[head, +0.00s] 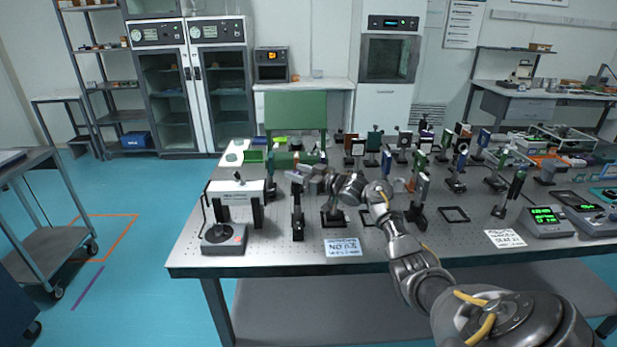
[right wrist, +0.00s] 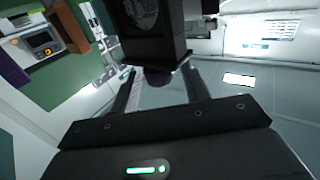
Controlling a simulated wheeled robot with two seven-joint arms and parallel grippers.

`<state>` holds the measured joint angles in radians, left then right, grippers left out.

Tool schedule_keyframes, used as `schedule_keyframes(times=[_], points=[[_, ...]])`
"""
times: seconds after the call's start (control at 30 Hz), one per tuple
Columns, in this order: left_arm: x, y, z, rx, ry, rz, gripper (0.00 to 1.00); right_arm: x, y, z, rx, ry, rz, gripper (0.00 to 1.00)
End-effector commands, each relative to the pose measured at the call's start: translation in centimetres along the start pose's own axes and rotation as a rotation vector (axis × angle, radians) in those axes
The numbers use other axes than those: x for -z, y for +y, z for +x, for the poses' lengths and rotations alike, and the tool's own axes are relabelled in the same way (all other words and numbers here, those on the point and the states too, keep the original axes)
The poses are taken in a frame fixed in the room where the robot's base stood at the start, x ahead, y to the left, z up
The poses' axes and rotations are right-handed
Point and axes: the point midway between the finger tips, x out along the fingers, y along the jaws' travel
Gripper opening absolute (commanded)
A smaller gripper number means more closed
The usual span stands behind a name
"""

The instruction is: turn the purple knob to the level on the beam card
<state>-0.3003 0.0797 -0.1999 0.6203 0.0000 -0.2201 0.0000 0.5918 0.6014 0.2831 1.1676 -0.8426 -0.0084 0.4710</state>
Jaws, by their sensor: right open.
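My right gripper (head: 314,184) reaches over the optical table (head: 200,256) from the lower right. In the right wrist view its two dark fingers (right wrist: 157,84) are apart, one on each side of a dark purple knob (right wrist: 158,77). The knob is under a black block (right wrist: 155,30) and partly in shadow; I cannot tell whether a finger touches it. In the head view the knob is not made out. A white card with blue handwriting (head: 342,247) lies at the table's front edge; its words are too small to read. My left gripper is not in view.
A black post mount (head: 298,215) stands just left of the gripper, and a white box on black legs (head: 236,190) farther left. Several optic mounts crowd the right. Another written card (head: 505,238) lies near green-lit display boxes (head: 545,220). The front edge is mostly clear.

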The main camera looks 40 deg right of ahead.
Motion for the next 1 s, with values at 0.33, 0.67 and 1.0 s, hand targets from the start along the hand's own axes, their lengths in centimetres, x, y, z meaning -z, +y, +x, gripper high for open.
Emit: schedule_keyframes(times=[0.33, 0.67, 1.0], points=[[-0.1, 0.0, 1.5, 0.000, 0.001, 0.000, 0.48, -0.4, 0.0, -6.7, 0.000, -0.004, -0.004, 0.46], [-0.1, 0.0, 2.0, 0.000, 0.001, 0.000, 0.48, -0.1, 0.0, -9.8, 0.001, -0.001, 0.000, 0.46], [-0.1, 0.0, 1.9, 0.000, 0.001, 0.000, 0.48, 0.0, 0.0, -9.9, 0.000, -0.001, 0.000, 0.46]])
